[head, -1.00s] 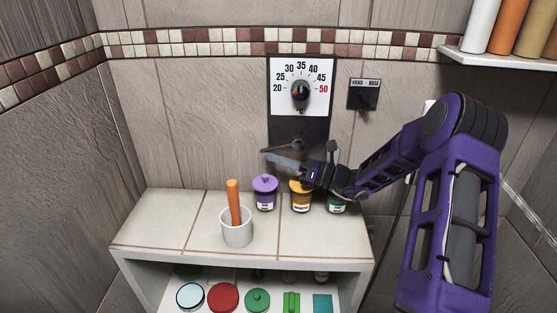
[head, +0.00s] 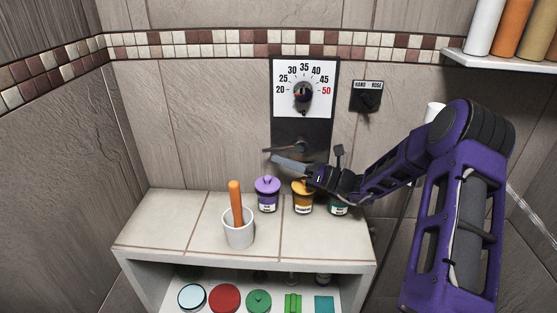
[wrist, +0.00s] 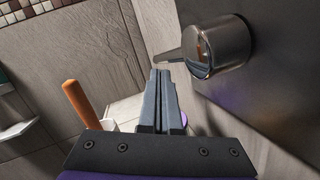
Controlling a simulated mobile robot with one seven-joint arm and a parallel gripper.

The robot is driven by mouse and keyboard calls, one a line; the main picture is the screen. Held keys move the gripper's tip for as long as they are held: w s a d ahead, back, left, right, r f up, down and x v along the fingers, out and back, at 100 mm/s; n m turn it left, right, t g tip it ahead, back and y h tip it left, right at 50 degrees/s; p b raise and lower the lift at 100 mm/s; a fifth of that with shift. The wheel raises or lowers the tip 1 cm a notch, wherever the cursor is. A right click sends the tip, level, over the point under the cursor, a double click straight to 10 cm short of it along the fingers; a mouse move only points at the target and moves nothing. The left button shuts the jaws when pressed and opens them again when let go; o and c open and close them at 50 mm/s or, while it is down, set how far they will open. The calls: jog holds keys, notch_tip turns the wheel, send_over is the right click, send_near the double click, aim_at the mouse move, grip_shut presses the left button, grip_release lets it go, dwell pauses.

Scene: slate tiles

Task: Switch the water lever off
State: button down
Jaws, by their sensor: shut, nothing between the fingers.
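The water lever (head: 282,150) is a thin metal bar on a round hub on the dark wall panel, pointing left and nearly level. In the wrist view the hub is a shiny cylinder (wrist: 218,45), and its lever (wrist: 168,57) points left just beyond my fingertips. My gripper (head: 275,158) is shut and empty. Its grey fingers lie just below the lever in the head view, pointing left. In the wrist view the closed fingertips (wrist: 159,73) sit close to the lever's free end. I cannot tell whether they touch it.
A temperature dial (head: 303,92) is above the lever, and a hand/rose switch (head: 367,97) is to its right. Purple (head: 267,194), orange (head: 302,197) and green (head: 338,206) jars stand on the ledge below my gripper. A white cup (head: 238,231) holds an orange stick. Pale water-like streaks (head: 522,205) show at right.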

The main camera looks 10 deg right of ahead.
jog(key=v, duration=1.6)
jog(key=shift+d, duration=0.2)
jog(key=shift+s+a, duration=0.15)
